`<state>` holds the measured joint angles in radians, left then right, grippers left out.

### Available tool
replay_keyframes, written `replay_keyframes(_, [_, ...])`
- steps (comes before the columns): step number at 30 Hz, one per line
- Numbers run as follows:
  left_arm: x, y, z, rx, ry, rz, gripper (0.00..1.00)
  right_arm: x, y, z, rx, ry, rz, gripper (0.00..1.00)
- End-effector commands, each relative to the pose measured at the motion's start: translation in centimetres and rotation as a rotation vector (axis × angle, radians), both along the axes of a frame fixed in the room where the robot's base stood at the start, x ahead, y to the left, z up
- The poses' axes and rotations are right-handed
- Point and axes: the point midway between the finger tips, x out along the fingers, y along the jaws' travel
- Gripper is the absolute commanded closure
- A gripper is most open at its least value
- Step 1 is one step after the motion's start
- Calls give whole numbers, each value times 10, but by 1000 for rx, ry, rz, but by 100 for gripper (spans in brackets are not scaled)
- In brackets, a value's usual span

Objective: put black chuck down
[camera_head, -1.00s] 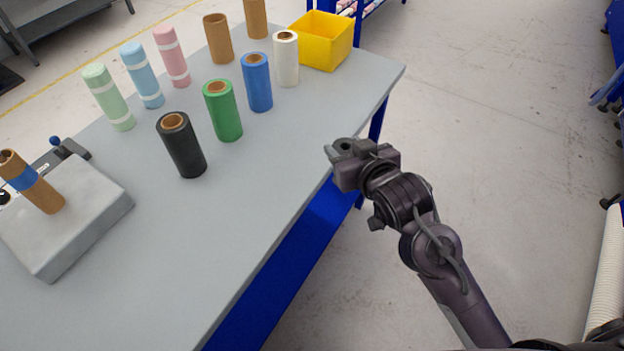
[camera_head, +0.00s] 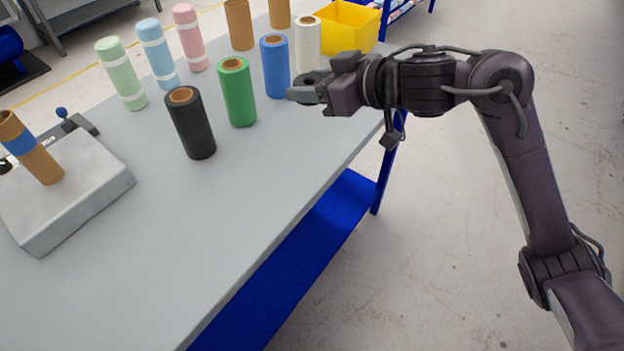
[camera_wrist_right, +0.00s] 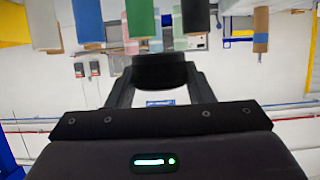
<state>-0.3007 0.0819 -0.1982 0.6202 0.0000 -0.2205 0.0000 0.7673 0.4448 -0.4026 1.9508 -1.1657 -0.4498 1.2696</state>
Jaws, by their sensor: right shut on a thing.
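My right gripper (camera_head: 310,90) comes in from the right in the head view, level with the blue and green rolls and above the table's right edge. In the wrist view it is shut on a short, round black chuck (camera_wrist_right: 160,70), held between the two fingers. In the head view the chuck is small, dark and hard to tell apart from the fingers. The grey table (camera_head: 270,185) lies below and to the left. My left gripper is not in view.
On the table stand a black roll (camera_head: 192,128), a green roll (camera_head: 238,95), a blue roll (camera_head: 276,70) and several others. A yellow bin (camera_head: 350,30) is at the back. A grey device (camera_head: 75,190) with a brown tube is at left. The front tabletop is clear.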

Motion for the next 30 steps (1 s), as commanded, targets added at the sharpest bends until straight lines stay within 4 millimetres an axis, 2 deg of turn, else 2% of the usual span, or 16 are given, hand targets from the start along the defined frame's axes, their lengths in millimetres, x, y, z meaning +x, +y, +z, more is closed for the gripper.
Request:
replay_keyframes(5, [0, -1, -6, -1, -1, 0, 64, -1, 0, -31, 2, 9, -1, 77])
replay_keyframes(12, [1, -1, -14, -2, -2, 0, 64, -1, 0, -97, 1, 10, -1, 77])
replay_keyframes(18, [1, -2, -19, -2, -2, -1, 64, -1, 0, -140, 2, 6, -2, 77])
replay_keyframes(25, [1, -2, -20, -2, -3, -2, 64, 0, 0, -161, 2, 2, -1, 77])
replay_keyframes(30, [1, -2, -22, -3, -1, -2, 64, -1, 1, -187, 1, 4, -1, 77])
